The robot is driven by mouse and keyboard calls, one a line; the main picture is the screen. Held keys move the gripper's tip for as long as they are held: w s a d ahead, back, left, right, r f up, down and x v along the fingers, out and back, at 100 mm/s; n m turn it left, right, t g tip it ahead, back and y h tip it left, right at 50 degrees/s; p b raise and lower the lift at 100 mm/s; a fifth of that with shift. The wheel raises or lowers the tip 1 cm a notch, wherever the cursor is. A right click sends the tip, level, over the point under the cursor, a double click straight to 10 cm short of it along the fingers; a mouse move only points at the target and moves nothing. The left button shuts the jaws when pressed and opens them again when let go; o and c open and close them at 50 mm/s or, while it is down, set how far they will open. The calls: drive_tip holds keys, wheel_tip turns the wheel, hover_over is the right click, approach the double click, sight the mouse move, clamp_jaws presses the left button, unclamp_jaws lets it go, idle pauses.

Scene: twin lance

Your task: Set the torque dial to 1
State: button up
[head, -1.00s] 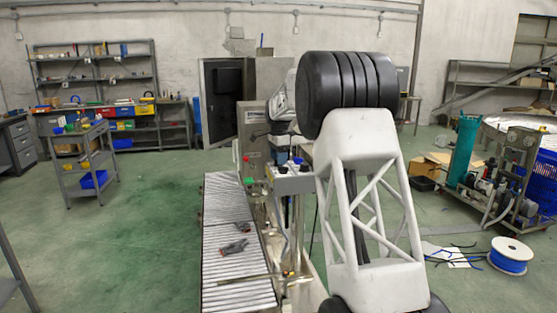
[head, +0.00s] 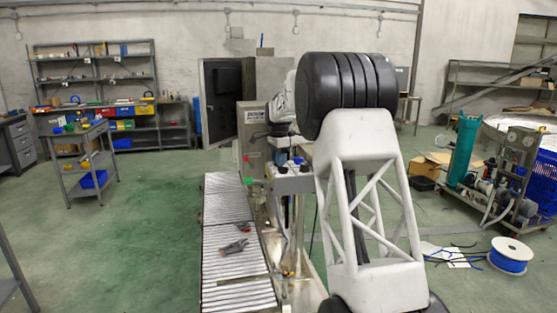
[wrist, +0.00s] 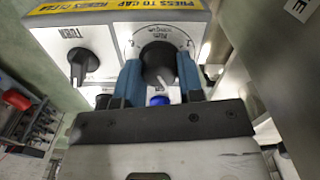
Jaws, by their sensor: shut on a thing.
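A black dial (wrist: 157,60) with a white pointer line sits on a pale control panel (wrist: 108,64) in the wrist view, inside a ring of printed marks. My gripper (wrist: 159,78) has its two blue fingers shut on this dial, one on each side. The pointer slants towards the lower right of the picture. The marks near the fingers are partly hidden, and the numbers are too small to read. In the head view my arm hides most of the panel.
A yellow "PRESS TO CAP" label (wrist: 115,6) is at the panel's edge. A blue button (wrist: 158,100) shows between the fingers. A grey metal face (wrist: 275,60) stands close on the right. A roller conveyor (head: 230,240) carries dark parts beside the station.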

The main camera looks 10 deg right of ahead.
drive_tip(key=n, duration=0.9)
drive_tip(key=shift+n, duration=0.4)
drive_tip(key=n, duration=0.5)
drive_tip(key=shift+n, duration=0.3)
drive_tip(key=n, duration=0.4)
drive_tip(key=shift+a, duration=0.1)
drive_tip(key=shift+n, duration=0.3)
drive_tip(key=o, duration=0.9)
drive_tip(key=shift+r, duration=0.15)
